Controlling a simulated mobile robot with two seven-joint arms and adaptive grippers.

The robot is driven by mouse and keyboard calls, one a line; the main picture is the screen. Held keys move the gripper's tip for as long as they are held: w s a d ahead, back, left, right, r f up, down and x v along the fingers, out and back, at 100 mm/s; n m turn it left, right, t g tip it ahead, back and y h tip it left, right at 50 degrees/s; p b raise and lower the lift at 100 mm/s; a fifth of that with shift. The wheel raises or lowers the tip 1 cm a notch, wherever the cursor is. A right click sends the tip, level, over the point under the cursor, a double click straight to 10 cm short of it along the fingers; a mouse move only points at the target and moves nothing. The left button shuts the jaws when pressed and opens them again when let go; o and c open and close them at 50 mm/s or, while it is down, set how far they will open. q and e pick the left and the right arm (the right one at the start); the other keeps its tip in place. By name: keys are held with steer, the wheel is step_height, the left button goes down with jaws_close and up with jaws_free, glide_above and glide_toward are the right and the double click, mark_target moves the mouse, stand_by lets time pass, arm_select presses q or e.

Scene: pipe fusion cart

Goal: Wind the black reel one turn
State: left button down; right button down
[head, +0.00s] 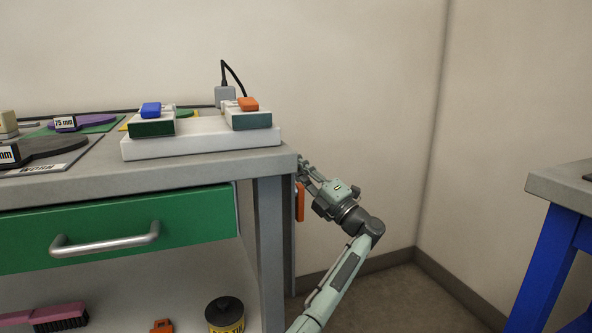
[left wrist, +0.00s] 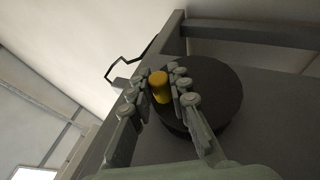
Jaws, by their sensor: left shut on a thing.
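The black reel (left wrist: 222,92) is a dark disc on the side of the cart in the left wrist view. A yellow knob (left wrist: 159,87) stands out from it near its left edge. My left gripper (left wrist: 161,98) is shut on the yellow knob, with its fingers on either side. In the head view my left gripper (head: 306,172) is at the right end of the cart (head: 210,176), just below the top's edge. The reel and knob cannot be made out there. My right gripper is in neither view.
An orange item (head: 300,202) hangs at the cart's right side, just below my gripper. A white block (head: 200,140) carrying smaller parts stands on the cart top near that end. A blue-legged table (head: 560,190) is at the far right, with open floor between.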

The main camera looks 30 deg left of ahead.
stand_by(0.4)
arm_select(q)
steer(key=c, duration=1.4)
jaws_free()
steer(key=v, duration=1.2)
